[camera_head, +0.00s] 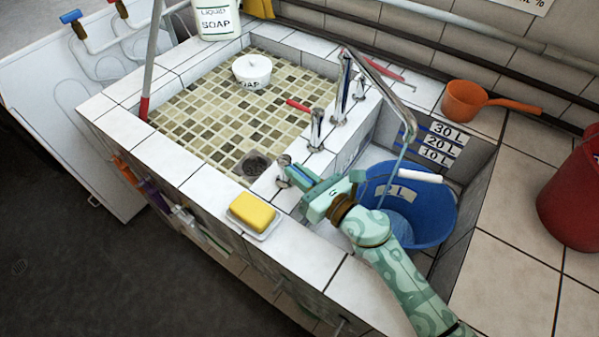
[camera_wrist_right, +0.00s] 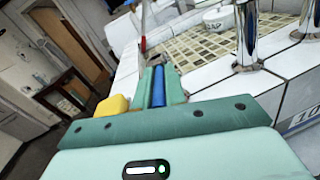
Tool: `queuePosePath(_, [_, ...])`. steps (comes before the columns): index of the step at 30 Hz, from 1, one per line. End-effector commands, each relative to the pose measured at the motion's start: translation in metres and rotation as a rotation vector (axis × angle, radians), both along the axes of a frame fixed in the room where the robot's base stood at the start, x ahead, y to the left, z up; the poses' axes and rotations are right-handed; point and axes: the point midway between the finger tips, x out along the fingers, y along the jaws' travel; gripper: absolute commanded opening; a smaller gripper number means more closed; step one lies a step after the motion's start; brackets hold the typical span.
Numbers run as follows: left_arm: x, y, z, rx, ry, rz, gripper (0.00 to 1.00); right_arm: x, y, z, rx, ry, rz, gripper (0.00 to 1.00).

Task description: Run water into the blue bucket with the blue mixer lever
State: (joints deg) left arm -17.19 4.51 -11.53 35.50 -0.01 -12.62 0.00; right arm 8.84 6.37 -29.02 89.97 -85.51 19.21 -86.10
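The blue bucket (camera_head: 432,215) stands in the tiled recess below the chrome spout (camera_head: 385,75). A thin stream of water (camera_head: 394,170) runs from the spout into it, and water shows inside. My right gripper (camera_head: 298,177) is at the front chrome valve (camera_head: 283,172). In the right wrist view the blue mixer lever (camera_wrist_right: 158,88) lies between the two green fingers, which appear closed against its sides. In the head view the gripper mostly hides the lever. My left gripper is not in view.
A red lever (camera_head: 298,105) sits on another valve nearby. A yellow sponge (camera_head: 252,210) lies on a white dish beside my gripper. A soap bowl (camera_head: 252,70) stands in the tiled basin. An orange dipper (camera_head: 465,100) and a red bucket (camera_head: 575,195) are at the right.

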Motion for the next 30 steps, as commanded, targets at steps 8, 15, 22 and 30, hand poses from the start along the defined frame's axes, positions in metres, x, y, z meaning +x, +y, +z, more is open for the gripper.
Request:
queuePosePath(8, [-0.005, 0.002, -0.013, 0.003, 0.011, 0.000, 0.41, 0.005, -0.004, -0.005, -0.006, -0.004, 0.097, 0.00])
queuePosePath(15, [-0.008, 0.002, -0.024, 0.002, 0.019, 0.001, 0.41, 0.007, -0.006, -0.001, 0.000, 0.000, 0.207, 0.00])
queuePosePath(22, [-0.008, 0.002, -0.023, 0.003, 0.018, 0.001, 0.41, 0.007, -0.006, 0.000, 0.000, 0.001, 0.206, 0.21])
queuePosePath(30, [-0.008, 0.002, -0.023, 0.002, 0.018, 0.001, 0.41, 0.007, -0.006, 0.000, -0.001, 0.001, 0.205, 0.34])
